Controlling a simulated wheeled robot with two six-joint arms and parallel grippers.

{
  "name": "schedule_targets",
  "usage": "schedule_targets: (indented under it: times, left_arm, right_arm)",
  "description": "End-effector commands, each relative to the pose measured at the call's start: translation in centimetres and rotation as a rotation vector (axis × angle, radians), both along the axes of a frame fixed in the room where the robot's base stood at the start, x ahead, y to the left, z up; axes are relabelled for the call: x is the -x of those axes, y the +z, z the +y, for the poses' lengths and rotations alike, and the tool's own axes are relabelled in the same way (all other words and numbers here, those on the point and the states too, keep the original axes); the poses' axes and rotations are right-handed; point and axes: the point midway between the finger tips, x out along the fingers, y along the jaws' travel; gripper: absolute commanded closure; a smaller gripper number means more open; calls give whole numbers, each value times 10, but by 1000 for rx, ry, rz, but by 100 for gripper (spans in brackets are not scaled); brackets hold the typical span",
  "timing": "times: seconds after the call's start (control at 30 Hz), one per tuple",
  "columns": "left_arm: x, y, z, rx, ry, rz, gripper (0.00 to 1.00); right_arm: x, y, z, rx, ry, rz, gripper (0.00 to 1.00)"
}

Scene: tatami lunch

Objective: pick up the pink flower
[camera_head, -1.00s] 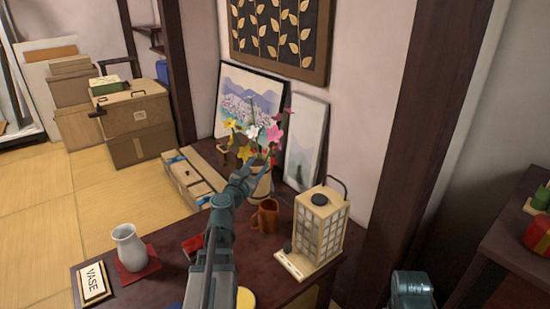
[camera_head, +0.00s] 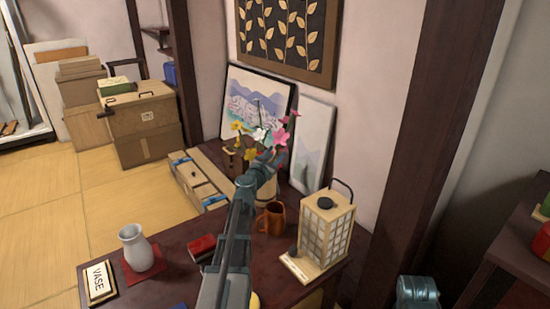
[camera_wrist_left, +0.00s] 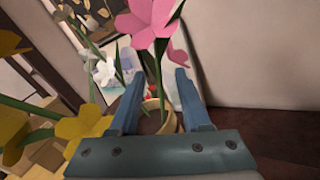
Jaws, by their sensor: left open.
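The pink flower (camera_head: 281,136) rises from a light round pot (camera_head: 269,187) holding several flowers, at the back of the dark table. In the left wrist view the pink flower (camera_wrist_left: 150,16) is large at the top, and its green stem runs down between my finger tips. My left gripper (camera_head: 270,157) is open at the flowers, and its arm hides part of the pot. In the left wrist view the open fingers (camera_wrist_left: 155,95) stand on either side of the stem, with the pot rim (camera_wrist_left: 172,124) beyond. I cannot tell whether they touch the stem.
White (camera_wrist_left: 118,62) and yellow flowers (camera_wrist_left: 84,124) crowd the left finger. An orange mug (camera_head: 270,218) and a lantern (camera_head: 326,232) stand right of my left arm. A white vase (camera_head: 136,248) stands at the left. Framed pictures (camera_head: 312,145) lean behind.

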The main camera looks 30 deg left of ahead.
Motion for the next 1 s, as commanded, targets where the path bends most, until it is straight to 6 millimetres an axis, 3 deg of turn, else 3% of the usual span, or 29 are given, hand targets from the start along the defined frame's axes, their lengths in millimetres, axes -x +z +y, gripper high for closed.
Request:
schedule_targets:
  times: [0.2,0.47,0.73,1.0]
  left_arm:
    - [-34,1,7,0,-1,0,53]
    - [-36,1,7,0,-1,0,53]
    - [-36,1,7,0,0,0,100]
    - [-36,1,7,0,0,0,100]
  right_arm:
    - [0,1,0,0,0,0,58]
    - [0,1,0,0,0,0,58]
    - [0,1,0,0,0,0,58]
    - [0,1,0,0,0,0,58]
